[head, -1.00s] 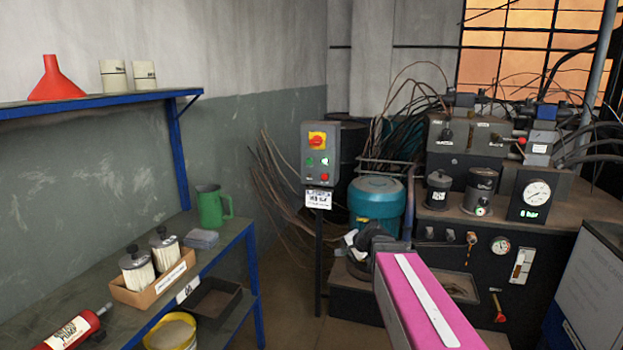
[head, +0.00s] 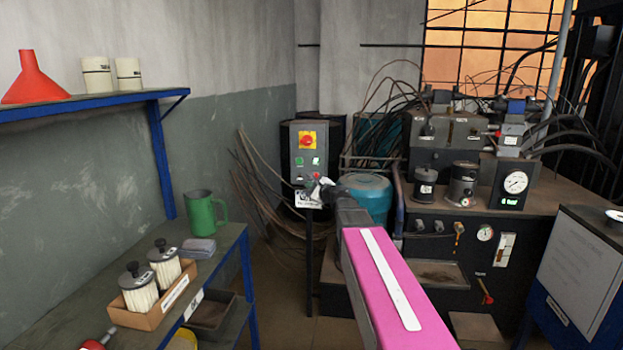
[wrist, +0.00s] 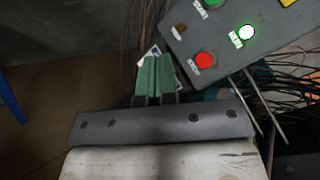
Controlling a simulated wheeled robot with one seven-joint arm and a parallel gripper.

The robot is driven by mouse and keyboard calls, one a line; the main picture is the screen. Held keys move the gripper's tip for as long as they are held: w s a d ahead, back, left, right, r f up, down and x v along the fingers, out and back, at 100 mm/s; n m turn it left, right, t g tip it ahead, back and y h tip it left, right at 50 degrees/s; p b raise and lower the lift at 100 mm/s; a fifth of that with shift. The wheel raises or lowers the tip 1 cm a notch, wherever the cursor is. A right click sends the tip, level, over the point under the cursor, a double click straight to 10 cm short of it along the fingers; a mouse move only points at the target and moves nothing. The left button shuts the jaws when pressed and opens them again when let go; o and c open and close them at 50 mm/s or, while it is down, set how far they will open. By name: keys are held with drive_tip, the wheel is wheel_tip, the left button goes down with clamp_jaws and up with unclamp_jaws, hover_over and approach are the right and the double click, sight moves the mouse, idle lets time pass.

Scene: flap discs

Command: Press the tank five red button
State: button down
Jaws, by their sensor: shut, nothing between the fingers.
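A grey control box (head: 291,150) stands on a post by the back wall. It carries a red knob on a yellow plate (head: 307,141). In the wrist view the box appears tilted, with a round red button (wrist: 205,61), a lit green lamp (wrist: 246,32) and a green button (wrist: 212,2). My gripper (head: 322,188) overlaps the box's lower right in the head view. In the wrist view its green fingertips (wrist: 154,72) are together and empty, below and left of the red button, apart from it in the picture. I cannot read a tank number.
A blue-framed bench (head: 95,315) on the left holds a green jug (head: 204,212) and a carton of filters (head: 150,312). A teal motor (head: 366,195) stands right of the box, beside a hydraulic unit (head: 450,290). Loose cables hang behind the box.

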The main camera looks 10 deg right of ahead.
drive_tip(key=shift+w, duration=0.15)
drive_tip(key=w+d, duration=0.2)
drive_tip(key=w, duration=0.6)
drive_tip(key=shift+d, duration=0.35)
drive_tip(key=shift+w, duration=0.2)
idle(1.8)
drive_tip(key=shift+w+d, duration=0.15)
drive_tip(key=shift+w, duration=0.05)
drive_tip(key=shift+w+d, duration=0.15)
drive_tip(key=shift+w, duration=0.35)
idle(1.1)
drive_tip(key=shift+s, duration=0.15)
drive_tip(key=shift+s+a, duration=0.3)
drive_tip(key=shift+s, duration=0.45)
drive_tip(key=shift+s, duration=0.1)
